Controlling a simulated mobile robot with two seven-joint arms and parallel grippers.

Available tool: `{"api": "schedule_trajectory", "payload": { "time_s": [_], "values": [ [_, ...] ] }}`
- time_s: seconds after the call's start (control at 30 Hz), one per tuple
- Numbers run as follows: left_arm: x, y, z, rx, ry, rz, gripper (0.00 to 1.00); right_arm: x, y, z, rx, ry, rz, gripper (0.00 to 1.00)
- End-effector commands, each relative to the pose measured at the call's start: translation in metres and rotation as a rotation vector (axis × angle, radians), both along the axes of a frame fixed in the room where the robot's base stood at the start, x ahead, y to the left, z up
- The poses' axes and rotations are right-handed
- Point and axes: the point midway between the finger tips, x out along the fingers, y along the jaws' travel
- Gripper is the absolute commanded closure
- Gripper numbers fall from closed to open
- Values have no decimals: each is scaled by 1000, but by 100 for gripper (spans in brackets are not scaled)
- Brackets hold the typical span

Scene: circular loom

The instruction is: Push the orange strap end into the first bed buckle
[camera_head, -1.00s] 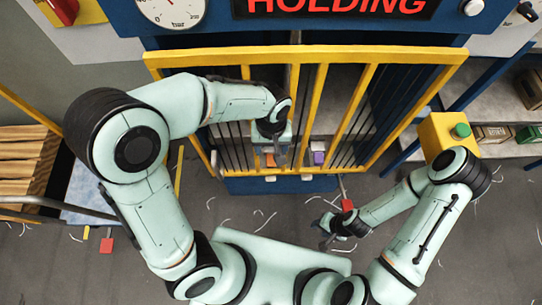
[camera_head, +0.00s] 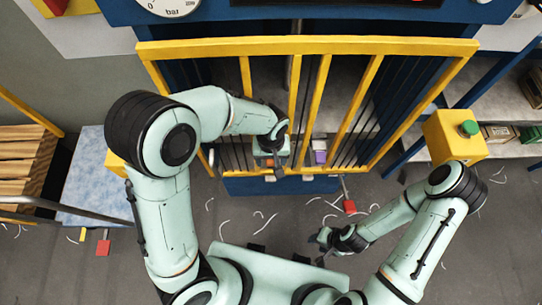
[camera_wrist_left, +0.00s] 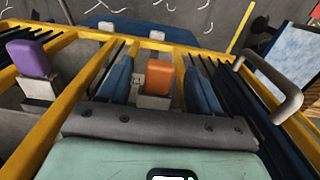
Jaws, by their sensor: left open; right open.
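The orange strap end (camera_wrist_left: 159,77) is a small orange block with a grey-white piece (camera_wrist_left: 150,101) at its near side, between yellow bars in the left wrist view. My left gripper (camera_wrist_left: 160,88) is open, with one blue-grey finger on each side of the orange block; contact cannot be told. In the head view my left gripper (camera_head: 271,165) is over the lower part of the yellow frame and mostly hides the block. Which part is the first bed buckle is unclear. My right gripper (camera_head: 325,238) is open and empty above the floor, lower right.
A purple block (camera_head: 319,155) on a grey piece stands to the right of the orange one; it also shows in the left wrist view (camera_wrist_left: 30,58). The yellow frame (camera_head: 305,46) has bars close around my left gripper. A yellow box with a green button (camera_head: 453,137) is at right.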

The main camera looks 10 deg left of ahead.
Motion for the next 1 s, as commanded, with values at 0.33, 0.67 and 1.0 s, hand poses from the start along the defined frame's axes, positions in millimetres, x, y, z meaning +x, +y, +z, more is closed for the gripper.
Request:
{"api": "schedule_trajectory", "payload": {
  "time_s": [0.33, 0.67, 1.0],
  "values": [
    [0, 0, 0, 0, 0, 0, 100, 0, 0, 0, 0, -1, 0, 57],
    [-4, -2, 0, 0, 1, -1, 100, -2, 0, -2, -1, 2, -1, 57],
    [-12, -4, 0, 0, 1, 0, 100, -6, 0, -8, 0, 7, 0, 57]
  ]
}}
